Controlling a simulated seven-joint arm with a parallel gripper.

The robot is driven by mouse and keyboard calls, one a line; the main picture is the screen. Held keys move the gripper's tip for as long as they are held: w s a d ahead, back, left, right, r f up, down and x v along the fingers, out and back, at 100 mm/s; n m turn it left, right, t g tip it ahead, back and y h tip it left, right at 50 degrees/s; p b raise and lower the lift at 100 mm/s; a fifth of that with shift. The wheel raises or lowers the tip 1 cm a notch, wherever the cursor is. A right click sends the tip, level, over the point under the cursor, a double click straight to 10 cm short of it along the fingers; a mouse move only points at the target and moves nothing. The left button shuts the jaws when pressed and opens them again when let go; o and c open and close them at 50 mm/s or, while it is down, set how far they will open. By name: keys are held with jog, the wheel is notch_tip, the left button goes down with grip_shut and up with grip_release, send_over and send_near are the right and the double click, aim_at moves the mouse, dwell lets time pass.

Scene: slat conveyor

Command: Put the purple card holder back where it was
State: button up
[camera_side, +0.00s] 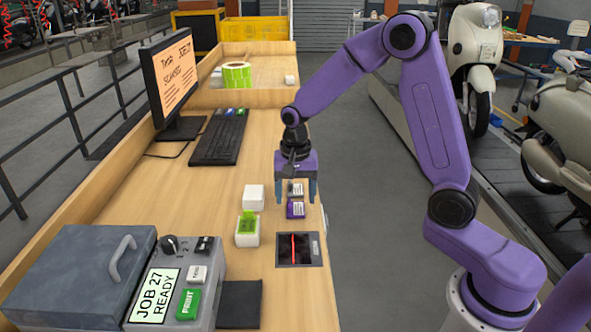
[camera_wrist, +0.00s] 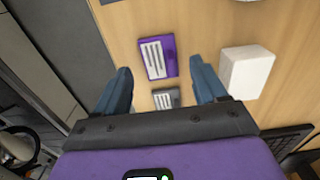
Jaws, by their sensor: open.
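The purple card holder (camera_side: 296,211) lies flat on the wooden bench with a white label on top. In the wrist view the purple card holder (camera_wrist: 169,47) sits just beyond my fingertips. A grey card holder (camera_side: 296,188) lies right behind it in the side view; in the wrist view this grey one (camera_wrist: 173,97) shows between my fingers, partly hidden by the gripper body. My gripper (camera_side: 297,198) is open and empty, pointing down over the two holders. Its fingers (camera_wrist: 160,68) are spread wide. Its exact height above the bench is hard to tell.
A white block (camera_side: 253,197) and a white block with a green top (camera_side: 247,235) stand left of the holders. A dark scanner plate (camera_side: 308,250) with a red line lies in front. A keyboard (camera_side: 219,138), monitor (camera_side: 168,72) and print box (camera_side: 172,290) occupy the left side.

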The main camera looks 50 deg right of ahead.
aim_at(295, 209)
notch_tip(295, 209, up, 10)
jog(key=s+a+n, duration=0.5)
jog(key=s+n, duration=0.5)
jog(key=s, duration=0.2)
jog(key=s+d+f+n, duration=0.1)
jog(key=s+n, duration=0.4)
jog(key=s, duration=0.3)
jog(key=s+d+f+n, duration=0.1)
jog(key=s+f+n, duration=0.1)
jog(key=s+n, duration=0.4)
jog(key=s, duration=0.3)
jog(key=shift+s+d+f+n, duration=0.15)
jog(key=shift+d+f+n, duration=0.15)
jog(key=shift+d, duration=0.1)
dwell(1.0)
